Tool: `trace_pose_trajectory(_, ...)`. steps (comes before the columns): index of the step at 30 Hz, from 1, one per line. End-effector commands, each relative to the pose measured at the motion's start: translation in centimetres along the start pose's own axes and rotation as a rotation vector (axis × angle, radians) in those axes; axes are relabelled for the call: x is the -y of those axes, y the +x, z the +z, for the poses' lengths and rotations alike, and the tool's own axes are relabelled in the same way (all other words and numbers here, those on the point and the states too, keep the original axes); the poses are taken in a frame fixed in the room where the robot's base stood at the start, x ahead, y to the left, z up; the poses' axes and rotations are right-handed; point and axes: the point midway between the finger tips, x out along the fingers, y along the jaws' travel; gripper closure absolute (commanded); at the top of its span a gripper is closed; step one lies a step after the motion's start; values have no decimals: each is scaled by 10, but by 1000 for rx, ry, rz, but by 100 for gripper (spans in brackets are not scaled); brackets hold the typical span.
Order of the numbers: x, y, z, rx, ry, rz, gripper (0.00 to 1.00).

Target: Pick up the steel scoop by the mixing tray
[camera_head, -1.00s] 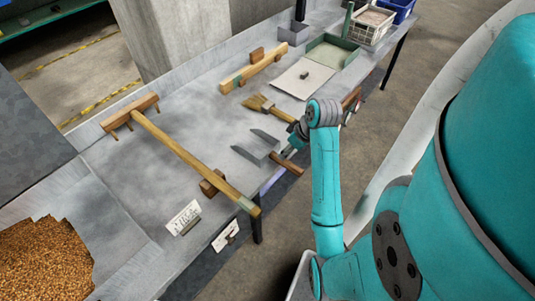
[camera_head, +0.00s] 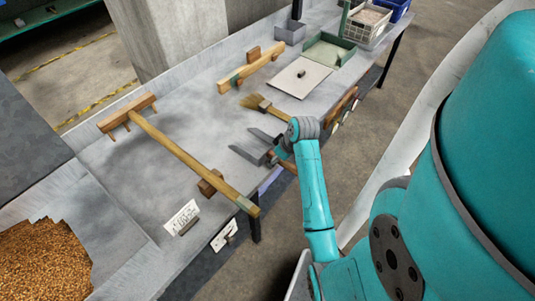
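A long wooden rake (camera_head: 175,145) lies left of the scoop. A brush (camera_head: 257,103) lies just behind it. A pale board (camera_head: 298,79) and a wooden tool (camera_head: 250,68) are further back. Grain (camera_head: 40,258) fills the lower left.

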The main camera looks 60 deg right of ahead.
Motion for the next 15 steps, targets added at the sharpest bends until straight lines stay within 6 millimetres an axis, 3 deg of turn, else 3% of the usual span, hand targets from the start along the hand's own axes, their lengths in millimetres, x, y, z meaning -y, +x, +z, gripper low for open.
trace_pose_trajectory(3, 0, 0, 0, 0, 0, 0, 43)
trace_pose_trajectory(10, 0, 0, 0, 0, 0, 0, 100)
trace_pose_trajectory(15, 0, 0, 0, 0, 0, 0, 100)
